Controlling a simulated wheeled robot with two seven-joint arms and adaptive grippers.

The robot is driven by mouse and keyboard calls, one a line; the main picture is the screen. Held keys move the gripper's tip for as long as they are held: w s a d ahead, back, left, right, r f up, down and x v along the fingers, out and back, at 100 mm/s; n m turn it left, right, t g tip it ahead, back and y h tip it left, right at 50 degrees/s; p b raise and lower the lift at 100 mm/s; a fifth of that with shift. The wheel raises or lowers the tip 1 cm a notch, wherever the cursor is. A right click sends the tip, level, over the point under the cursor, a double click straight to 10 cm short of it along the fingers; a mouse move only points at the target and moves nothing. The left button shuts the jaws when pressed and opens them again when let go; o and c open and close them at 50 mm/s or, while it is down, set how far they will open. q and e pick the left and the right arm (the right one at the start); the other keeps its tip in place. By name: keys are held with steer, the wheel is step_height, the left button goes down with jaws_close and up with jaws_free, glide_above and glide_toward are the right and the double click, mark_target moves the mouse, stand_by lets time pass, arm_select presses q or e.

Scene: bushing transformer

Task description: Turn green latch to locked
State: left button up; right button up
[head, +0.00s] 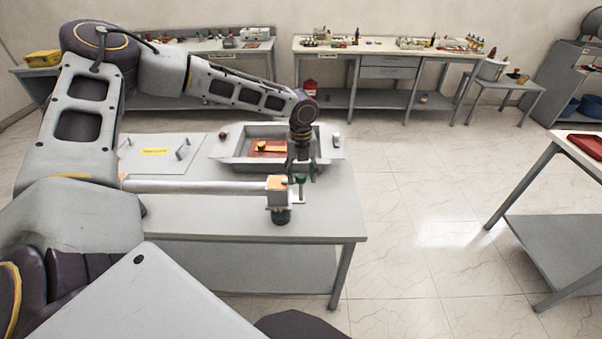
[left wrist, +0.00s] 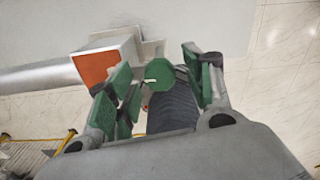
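The green latch (left wrist: 158,74) shows in the left wrist view as an eight-sided green knob with a small pale mark at its lower edge. It sits beside a grey box with an orange face (left wrist: 96,66) and above a dark ribbed cylinder (left wrist: 174,108). In the head view the orange-and-white box (head: 277,190) is at the front right of the near table, with a black base below. My left gripper (head: 301,170) points down over the latch. Its green-padded fingers stand apart on either side of the latch, with visible gaps. My right gripper is out of view.
A grey tray (head: 232,146) with an orange part stands behind on the near table (head: 215,215). A long pale tube (head: 200,187) runs left from the box. Benches with small items stand at the back wall.

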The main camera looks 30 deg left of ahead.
mark_target(301, 175)
arm_select(q)
steer(key=shift+r, duration=0.1)
step_height(301, 175, up, 12)
stand_by(1.0)
stand_by(0.5)
